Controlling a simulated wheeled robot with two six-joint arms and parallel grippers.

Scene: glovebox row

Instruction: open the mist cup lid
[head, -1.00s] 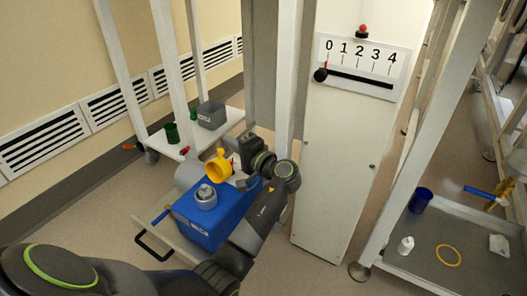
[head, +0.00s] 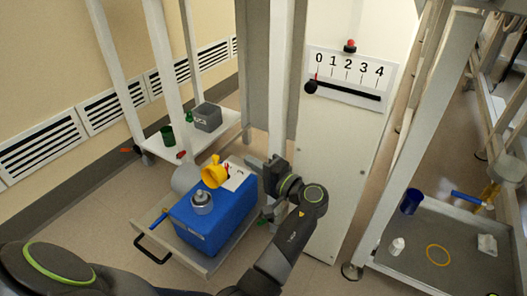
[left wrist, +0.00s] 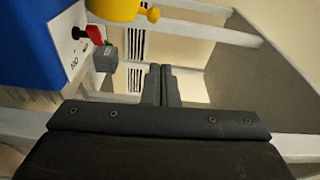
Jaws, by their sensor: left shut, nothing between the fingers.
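A blue box-shaped machine (head: 218,222) stands on a low cart shelf; its side also shows in the left wrist view (left wrist: 35,40). On it are a yellow cup-like part (head: 213,174) with a small knob and a round silver-grey part (head: 202,201). The yellow part shows at the top of the left wrist view (left wrist: 115,9), cut off by the edge. I cannot tell for sure which part is the mist cup lid. My left gripper (head: 258,174) is shut and empty, right of the machine's white panel and apart from the yellow part. My right gripper is out of view.
The white panel (head: 236,176) carries a red switch (left wrist: 93,35). A white post (head: 283,80) and cabinet (head: 340,180) stand close to my left gripper. A tray (head: 425,275) lies at right.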

